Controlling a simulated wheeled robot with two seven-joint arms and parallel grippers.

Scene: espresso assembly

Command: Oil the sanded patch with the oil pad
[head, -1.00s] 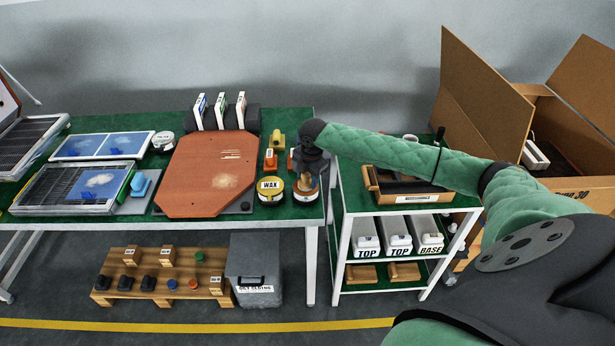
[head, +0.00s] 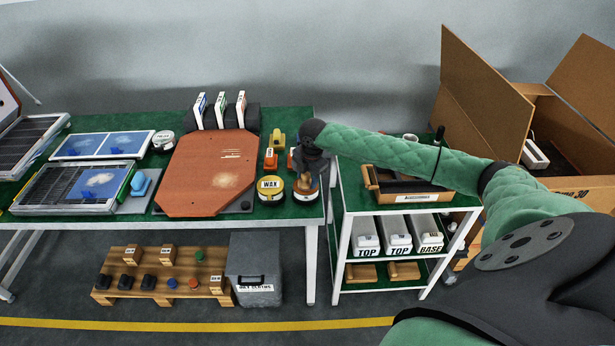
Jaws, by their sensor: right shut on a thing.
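The reddish-brown wooden panel (head: 190,185) lies on the green bench top. A pale sanded patch (head: 226,181) shows on its right part, with lighter scratch marks (head: 238,154) near its upper right. My right gripper (head: 307,180) points down at the bench's right end, over a round tin (head: 306,193) just right of the yellow WAX tin (head: 270,188). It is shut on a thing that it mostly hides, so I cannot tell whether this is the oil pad. My left gripper is not in view.
A rack with several upright cards (head: 220,110) stands behind the panel. A white shelf cart (head: 345,235) is on the right. The space above the panel is clear.

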